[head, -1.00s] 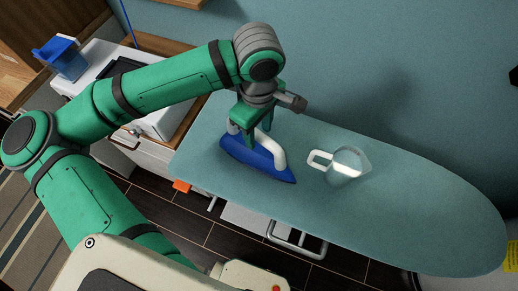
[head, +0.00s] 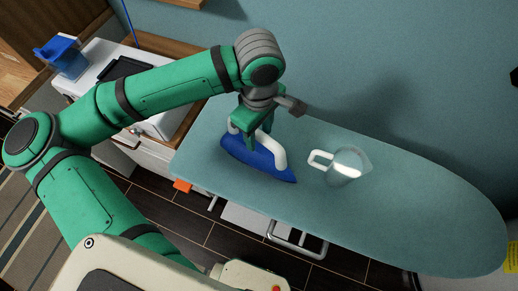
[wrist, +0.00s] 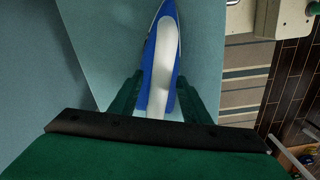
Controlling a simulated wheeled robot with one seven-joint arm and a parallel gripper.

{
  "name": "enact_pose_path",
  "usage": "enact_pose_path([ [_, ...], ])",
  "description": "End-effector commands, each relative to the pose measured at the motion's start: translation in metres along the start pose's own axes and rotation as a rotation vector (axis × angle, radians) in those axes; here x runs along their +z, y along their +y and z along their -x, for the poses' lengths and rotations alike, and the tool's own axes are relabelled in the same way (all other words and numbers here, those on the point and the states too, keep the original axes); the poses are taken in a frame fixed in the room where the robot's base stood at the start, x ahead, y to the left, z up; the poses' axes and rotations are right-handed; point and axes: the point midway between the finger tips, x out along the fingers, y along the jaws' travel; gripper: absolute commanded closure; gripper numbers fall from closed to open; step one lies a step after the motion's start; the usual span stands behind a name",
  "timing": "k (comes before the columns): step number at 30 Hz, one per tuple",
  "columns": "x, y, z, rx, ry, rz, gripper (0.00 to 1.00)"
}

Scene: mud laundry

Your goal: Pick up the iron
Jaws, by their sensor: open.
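The iron, blue with a white handle, lies on the teal ironing board (head: 400,215) in the head view, where its blue body (head: 262,163) shows below my gripper. My gripper (head: 248,138) is over the rear part of the iron, pointing down. In the wrist view the iron's white handle (wrist: 162,65) runs between the two green fingers of my gripper (wrist: 160,98). The fingers are apart, one on each side of the iron's rear end. Whether either finger touches the iron cannot be told.
A clear jug (head: 346,167) with a white handle stands on the board right of the iron. A white cabinet with a dark-topped item (head: 125,68) and a blue container (head: 62,55) is at the left. The board's right end is clear. A wall rises behind.

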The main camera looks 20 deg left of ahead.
Motion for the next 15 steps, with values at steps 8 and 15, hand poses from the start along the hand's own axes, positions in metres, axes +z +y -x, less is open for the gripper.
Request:
enact_pose_path([
  [8, -0.0001, -0.0001, 0.0, 0.0, 0.0, 0.0, 0.83],
  [15, -0.0004, 0.0005, 0.001, 0.002, 0.002, 0.0, 1.0],
])
